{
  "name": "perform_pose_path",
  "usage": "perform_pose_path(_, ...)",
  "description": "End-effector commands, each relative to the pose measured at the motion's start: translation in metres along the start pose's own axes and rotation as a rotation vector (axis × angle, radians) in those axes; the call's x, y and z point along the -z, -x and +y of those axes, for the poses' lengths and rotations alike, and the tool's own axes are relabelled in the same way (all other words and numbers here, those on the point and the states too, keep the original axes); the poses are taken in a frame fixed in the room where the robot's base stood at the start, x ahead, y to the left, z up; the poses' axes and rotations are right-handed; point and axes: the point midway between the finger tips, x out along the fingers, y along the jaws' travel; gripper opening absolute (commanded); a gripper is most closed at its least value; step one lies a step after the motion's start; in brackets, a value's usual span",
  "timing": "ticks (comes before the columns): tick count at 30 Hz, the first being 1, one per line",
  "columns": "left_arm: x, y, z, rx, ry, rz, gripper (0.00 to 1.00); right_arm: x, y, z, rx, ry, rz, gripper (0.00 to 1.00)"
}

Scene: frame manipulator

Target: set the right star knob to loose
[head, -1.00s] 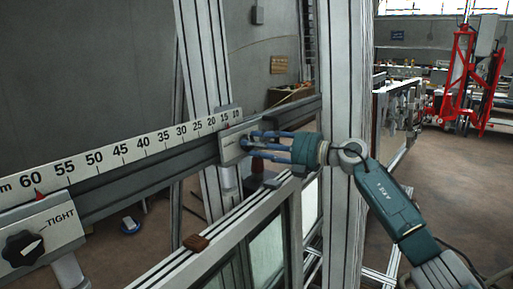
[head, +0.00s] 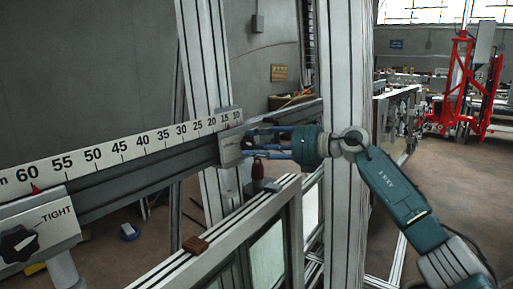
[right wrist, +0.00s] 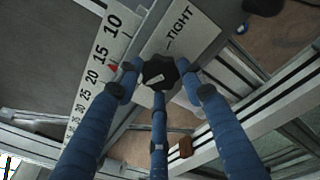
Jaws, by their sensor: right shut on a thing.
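The right star knob (right wrist: 160,72) is black and lobed, on a pale plate with the word TIGHT, in the right wrist view. My right gripper (right wrist: 161,82) has its blue fingers closed around it, their dark tips at its rim. A small light mark shows on the knob's face. In the head view my right gripper (head: 248,143) reaches left to the right plate (head: 230,150), where its fingers largely hide the knob. The left star knob (head: 18,243) sits on another plate marked TIGHT at lower left. My left gripper is out of view.
A numbered scale (head: 120,147) runs along a dark rail between the two plates. An upright aluminium post (head: 342,230) stands close by my right wrist. A framed glass panel (head: 267,255) lies below, with a brown block (head: 195,245) on its top edge.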

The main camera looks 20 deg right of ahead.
Motion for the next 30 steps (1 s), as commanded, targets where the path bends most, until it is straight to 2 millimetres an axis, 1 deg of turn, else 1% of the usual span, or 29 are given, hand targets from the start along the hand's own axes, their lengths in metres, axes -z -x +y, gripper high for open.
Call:
perform_pose_path(1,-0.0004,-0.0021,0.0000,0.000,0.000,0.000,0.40,0.0068,-0.0011,-0.0040,0.008,0.029,0.015,0.13)
perform_pose_path(6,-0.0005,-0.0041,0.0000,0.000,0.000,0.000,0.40,0.0067,-0.0009,-0.0042,0.016,0.115,0.022,0.13)
perform_pose_path(12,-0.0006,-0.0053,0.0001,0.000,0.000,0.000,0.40,0.0072,-0.0009,-0.0048,0.022,0.175,0.028,0.13)
perform_pose_path(28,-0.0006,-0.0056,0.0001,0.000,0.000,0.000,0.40,0.0086,-0.0012,-0.0061,0.026,0.194,0.032,0.13)
perform_pose_path(29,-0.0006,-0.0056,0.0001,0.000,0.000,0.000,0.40,0.0087,-0.0012,-0.0061,0.026,0.194,0.033,0.41)
perform_pose_path(30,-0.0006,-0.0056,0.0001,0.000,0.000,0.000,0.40,0.0087,-0.0012,-0.0062,0.026,0.194,0.033,0.49)
